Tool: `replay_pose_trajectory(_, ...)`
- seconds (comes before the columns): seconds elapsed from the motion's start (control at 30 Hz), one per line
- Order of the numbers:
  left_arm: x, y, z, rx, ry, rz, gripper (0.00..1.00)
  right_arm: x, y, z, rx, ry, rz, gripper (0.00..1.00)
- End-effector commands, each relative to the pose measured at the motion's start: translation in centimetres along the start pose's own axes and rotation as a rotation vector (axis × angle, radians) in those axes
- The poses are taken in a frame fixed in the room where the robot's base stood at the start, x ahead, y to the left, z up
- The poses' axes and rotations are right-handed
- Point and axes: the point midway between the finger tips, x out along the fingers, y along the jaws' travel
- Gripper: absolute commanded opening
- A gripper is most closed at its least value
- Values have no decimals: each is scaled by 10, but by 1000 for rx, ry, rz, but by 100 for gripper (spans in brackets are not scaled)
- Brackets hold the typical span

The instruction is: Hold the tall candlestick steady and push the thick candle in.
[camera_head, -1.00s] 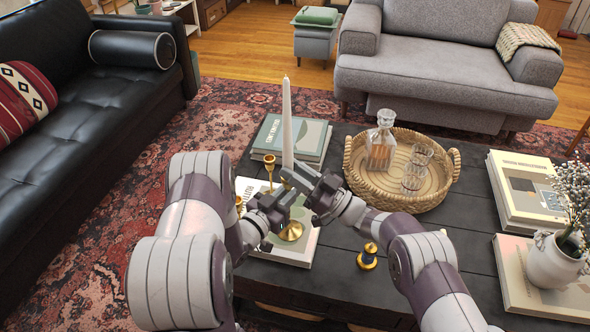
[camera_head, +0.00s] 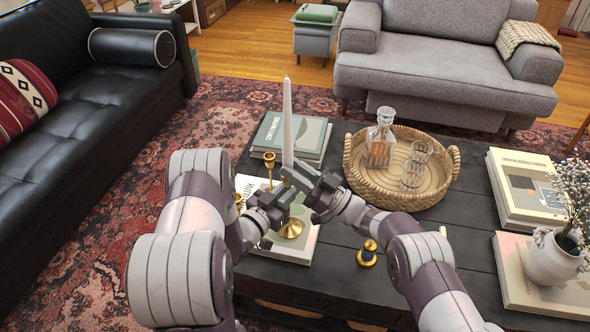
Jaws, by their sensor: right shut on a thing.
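A white candle (camera_head: 287,125) stands upright with its lower end at my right gripper (camera_head: 290,181). My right gripper is shut on the candle. Below it is a brass candlestick (camera_head: 291,229), whose round base shows on a book while its stem is mostly hidden behind the grippers. My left gripper (camera_head: 285,203) is at the stem, just under the right one. Its fingers are partly hidden, so I cannot tell whether they are closed on the stem. The joint between candle and candlestick is hidden.
Another brass candlestick (camera_head: 269,168) stands just behind the grippers, and a short one (camera_head: 367,254) stands to the right. A wicker tray (camera_head: 449,185) holds a decanter (camera_head: 381,140) and glasses. Books (camera_head: 275,133) lie behind. A white vase (camera_head: 553,260) stands at right.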

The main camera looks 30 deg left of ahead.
Motion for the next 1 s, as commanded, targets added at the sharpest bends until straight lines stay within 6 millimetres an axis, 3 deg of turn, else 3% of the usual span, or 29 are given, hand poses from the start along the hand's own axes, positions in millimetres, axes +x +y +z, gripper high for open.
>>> replay_pose_trajectory(0.03, 0, 1, -2, 2, 9, 4, 0, -8, -1, 16, 24, -29, 15, 0)
replay_pose_trajectory(1.0, 1, 2, -3, 5, 13, 9, 0, -13, -3, 26, 26, -32, 13, 0)
